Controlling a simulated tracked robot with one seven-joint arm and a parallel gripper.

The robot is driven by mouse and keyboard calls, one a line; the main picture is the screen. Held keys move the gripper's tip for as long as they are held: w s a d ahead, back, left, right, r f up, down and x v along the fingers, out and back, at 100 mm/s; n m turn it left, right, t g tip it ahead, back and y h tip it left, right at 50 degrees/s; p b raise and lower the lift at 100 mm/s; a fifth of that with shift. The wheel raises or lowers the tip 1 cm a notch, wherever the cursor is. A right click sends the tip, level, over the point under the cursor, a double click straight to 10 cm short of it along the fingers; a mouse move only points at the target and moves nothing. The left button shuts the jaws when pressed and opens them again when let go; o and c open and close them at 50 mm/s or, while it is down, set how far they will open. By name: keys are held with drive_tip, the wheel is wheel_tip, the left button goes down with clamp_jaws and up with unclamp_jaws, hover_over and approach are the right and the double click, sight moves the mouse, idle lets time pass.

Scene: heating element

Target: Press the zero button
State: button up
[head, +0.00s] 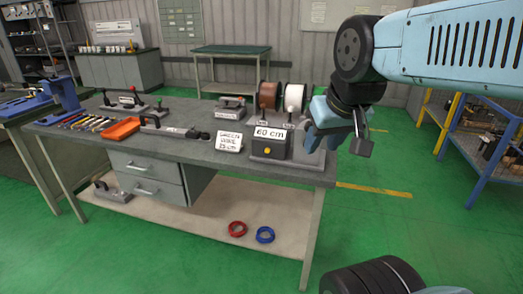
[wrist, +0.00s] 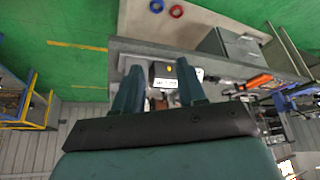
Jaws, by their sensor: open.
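A grey measuring device (head: 270,147) stands near the right front corner of the workbench, with a white display reading "60 cm" (head: 270,133). A round yellow button (head: 267,151) sits on its front, below the display. My gripper (head: 323,138) hangs just right of the device, in front of its right end, with its fingers pointing down and left. In the wrist view my gripper (wrist: 159,68) is open and empty, its two fingers apart, with the device's white display (wrist: 165,71) between them. I cannot clearly make out the button in the wrist view.
Two spools, brown (head: 271,96) and white (head: 294,99), stand behind the device. A lettered white card (head: 229,142) is left of it. An orange tray (head: 119,130) and tools lie further left. Red (head: 237,229) and blue (head: 265,235) coils lie on the lower shelf.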

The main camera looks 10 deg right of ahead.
clamp_jaws()
idle(1.5)
